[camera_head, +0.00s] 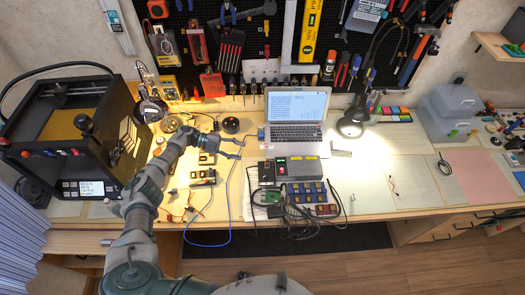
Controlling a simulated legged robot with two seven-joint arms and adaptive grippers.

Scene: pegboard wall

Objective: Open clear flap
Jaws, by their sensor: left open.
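My left arm comes in from the lower left, and its gripper (238,149) is over the workbench. Its two fingers are apart and point right, with nothing seen between them. A grey and black box (301,167) with small coloured parts on its front stands just right of the gripper, apart from it in the picture. I cannot make out a clear flap for certain; it is too small or see-through to tell. My right gripper is not in view.
An open laptop (296,133) stands behind the box. Blue modules (290,190) with black cables lie in front of it. A black 3D printer (70,130) is at left, a lit lamp (351,125) at right. The bench right of the modules is mostly clear.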

